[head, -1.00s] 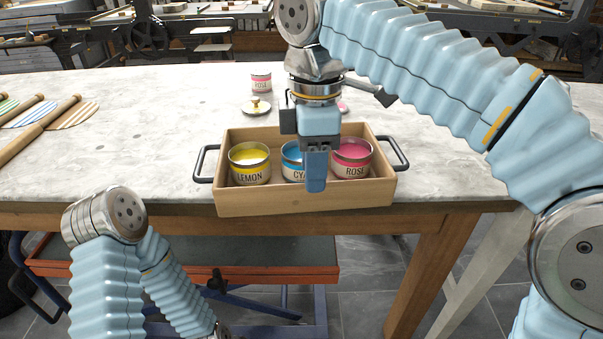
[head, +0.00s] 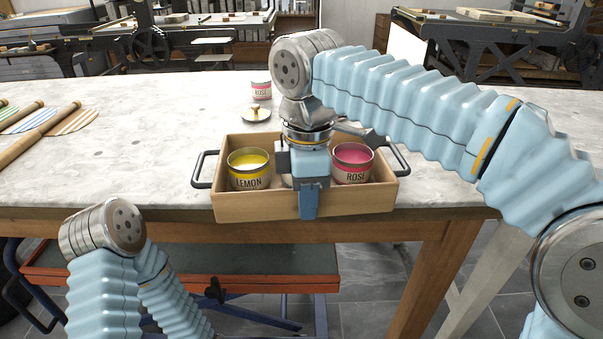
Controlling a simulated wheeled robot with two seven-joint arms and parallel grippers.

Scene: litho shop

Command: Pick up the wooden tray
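The wooden tray (head: 260,206) sits at the front edge of the stone-topped table, with a dark handle at its left end (head: 203,170) and another at its right end (head: 403,160). In it stand an open yellow LEMON tin (head: 249,168) and an open pink ROSE tin (head: 351,163). My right gripper (head: 309,203) points down over the middle of the tray, its finger in front of the front wall. It hides nearly all of the middle tin. I see the fingers edge-on and cannot tell if they are open.
Behind the tray stand another ROSE tin (head: 261,90) and a small lid with a knob (head: 256,114). Rollers (head: 45,135) and striped round pieces lie at the table's left. A cart with a red-edged shelf (head: 180,285) stands below. The table's back middle is clear.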

